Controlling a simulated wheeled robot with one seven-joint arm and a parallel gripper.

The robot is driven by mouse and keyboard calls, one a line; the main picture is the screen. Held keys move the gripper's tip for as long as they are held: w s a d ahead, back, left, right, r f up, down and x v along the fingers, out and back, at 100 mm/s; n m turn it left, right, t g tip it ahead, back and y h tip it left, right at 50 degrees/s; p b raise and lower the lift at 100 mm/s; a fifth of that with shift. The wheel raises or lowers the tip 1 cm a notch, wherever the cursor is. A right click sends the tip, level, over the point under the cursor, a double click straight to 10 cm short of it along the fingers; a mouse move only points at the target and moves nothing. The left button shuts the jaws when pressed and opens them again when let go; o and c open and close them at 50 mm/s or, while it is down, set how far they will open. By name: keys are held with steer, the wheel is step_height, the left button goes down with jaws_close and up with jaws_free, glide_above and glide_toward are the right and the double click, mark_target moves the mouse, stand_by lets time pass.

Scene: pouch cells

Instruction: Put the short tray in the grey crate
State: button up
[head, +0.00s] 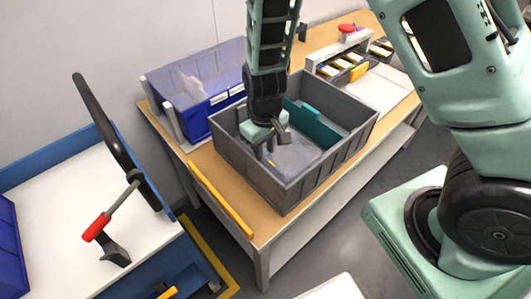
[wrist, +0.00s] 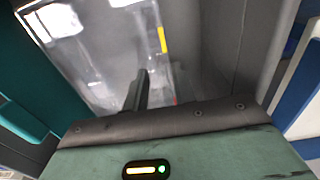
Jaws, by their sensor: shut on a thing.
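The grey crate (head: 240,170) stands on the wooden bench, open at the top. My gripper (head: 272,150) reaches down inside it, left of its middle. It is shut on a clear, shiny tray (head: 295,158), which looks to be the short tray. In the wrist view the clear tray (wrist: 95,75) has pale shapes and a yellow mark, and one dark finger (wrist: 138,92) lies against it. The tray is within the crate walls; I cannot tell whether it touches the floor. A teal tray or divider (head: 312,128) stands along the right of the crate and shows in the wrist view (wrist: 40,90).
A blue bin (head: 190,95) stands behind the crate at left. A rack of cells (head: 345,65) and a white mat (head: 378,92) are at the bench's far right. A yellow strip (head: 222,198) runs along the near edge. A white-topped bench with a red-handled clamp (head: 97,227) is at left.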

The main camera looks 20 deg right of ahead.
steer(key=shift+f, duration=1.25)
steer(key=shift+f, duration=0.15)
steer(key=o, duration=1)
step_height(320, 180, up, 12)
steer(key=s+a+r+n, duration=0.2)
steer(key=s+r, duration=0.3)
steer(key=s, duration=0.5)
steer(key=s+a+r+n, duration=0.2)
steer(key=s+r, duration=0.4)
steer(key=s, duration=0.3)
steer(key=shift+s+a+y+p, duration=0.3)
steer(key=shift+s+a+p, duration=0.05)
steer(key=shift+a, duration=0.1)
